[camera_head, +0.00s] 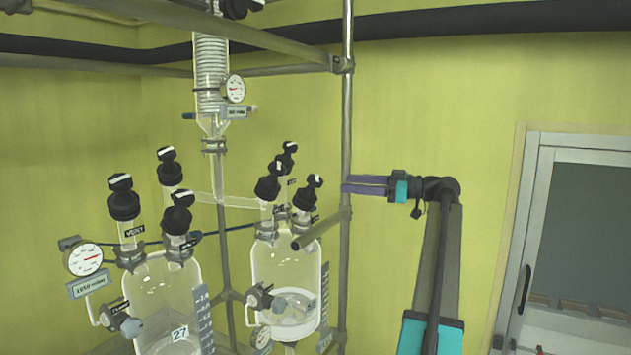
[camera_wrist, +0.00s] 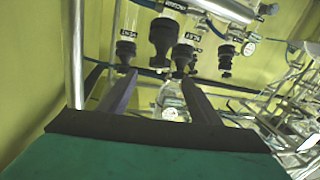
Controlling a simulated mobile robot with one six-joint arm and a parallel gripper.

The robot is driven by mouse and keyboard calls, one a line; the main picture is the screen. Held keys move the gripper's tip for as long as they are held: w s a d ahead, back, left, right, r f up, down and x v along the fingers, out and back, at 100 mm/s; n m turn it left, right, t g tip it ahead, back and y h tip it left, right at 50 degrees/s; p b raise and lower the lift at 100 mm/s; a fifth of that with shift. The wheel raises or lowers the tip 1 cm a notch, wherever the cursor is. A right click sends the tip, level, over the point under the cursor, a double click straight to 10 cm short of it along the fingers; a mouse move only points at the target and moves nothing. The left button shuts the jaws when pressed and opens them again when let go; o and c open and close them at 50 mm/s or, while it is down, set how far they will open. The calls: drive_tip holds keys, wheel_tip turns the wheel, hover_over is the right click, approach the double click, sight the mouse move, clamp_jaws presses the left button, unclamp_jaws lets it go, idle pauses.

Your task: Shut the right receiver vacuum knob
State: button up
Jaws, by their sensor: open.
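The right receiver (camera_head: 287,270) is a clear glass vessel with pale contents and several black knobs on top. Its rightmost knob (camera_head: 315,184) is nearest my gripper (camera_head: 344,187); its label is unreadable in the head view. My gripper's purple fingers point left towards it, apart from it. In the upside-down wrist view, a large black knob (camera_wrist: 162,38) appears beside a label reading like VACUUM (camera_wrist: 174,5). It lies just beyond the gap of my gripper (camera_wrist: 160,77), which is open and empty. The knob's turned position cannot be told.
A vertical steel post (camera_head: 346,120) stands by my fingertips. The left vessel (camera_head: 165,290), with its own knobs and round gauge (camera_head: 85,258), stands left. A coiled condenser (camera_head: 211,75) hangs above. A door (camera_head: 585,240) is at the right; the wall between is clear.

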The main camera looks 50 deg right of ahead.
sight(321, 180)
drive_tip(key=p+x, duration=0.3)
drive_tip(key=x, duration=0.7)
drive_tip(key=shift+w+a, duration=0.2)
drive_tip(key=shift+p+x, duration=0.45)
drive_tip(key=shift+x, duration=0.45)
drive_tip(key=shift+f, duration=0.1)
drive_tip(key=c, duration=1.1)
